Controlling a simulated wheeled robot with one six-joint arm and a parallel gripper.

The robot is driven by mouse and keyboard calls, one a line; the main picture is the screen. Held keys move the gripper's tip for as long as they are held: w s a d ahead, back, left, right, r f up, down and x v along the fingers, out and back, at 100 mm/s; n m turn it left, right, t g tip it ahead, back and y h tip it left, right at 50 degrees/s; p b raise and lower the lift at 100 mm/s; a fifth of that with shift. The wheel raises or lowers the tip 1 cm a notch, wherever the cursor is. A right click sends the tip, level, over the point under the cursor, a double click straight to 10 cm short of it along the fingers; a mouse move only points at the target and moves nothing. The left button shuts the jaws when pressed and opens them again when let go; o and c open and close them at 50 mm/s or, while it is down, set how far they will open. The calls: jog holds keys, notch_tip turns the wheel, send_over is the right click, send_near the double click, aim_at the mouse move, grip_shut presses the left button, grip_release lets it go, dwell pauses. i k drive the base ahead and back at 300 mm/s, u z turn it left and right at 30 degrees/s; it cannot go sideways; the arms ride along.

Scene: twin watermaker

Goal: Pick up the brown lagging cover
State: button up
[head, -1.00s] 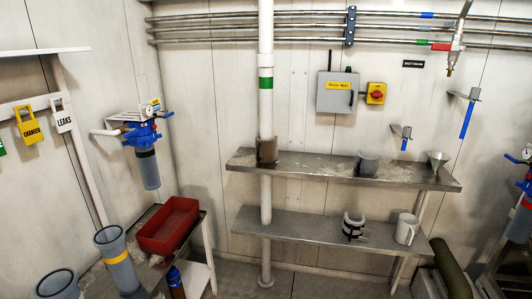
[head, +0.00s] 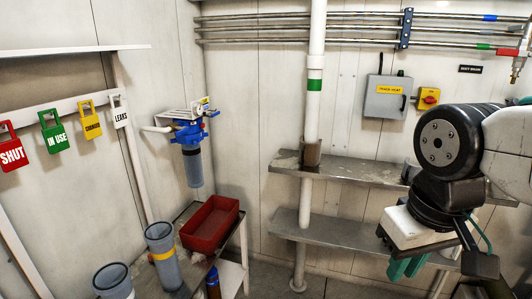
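A brown lagging cover (head: 311,153) is around the white vertical pipe, at the level of the upper metal shelf. It looks upright, and its lower end is at the shelf top. My gripper (head: 406,268) is at the right of the head view, in front of the shelves and well to the right of the brown cover. Its green fingertips point down, and the gap between them is not clear. I see nothing held in them. My arm hides most of the right half of both shelves.
The upper shelf (head: 350,171) and lower shelf (head: 335,233) run along the back wall. A red tray (head: 210,224) and grey filter housings (head: 163,256) stand at lower left. A blue-topped filter (head: 191,150) hangs on the left wall. Coloured tags hang further left.

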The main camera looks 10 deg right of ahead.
aim_at(309, 154)
jog(key=u, duration=0.15)
jog(key=i, duration=1.15)
jog(key=z, duration=0.5)
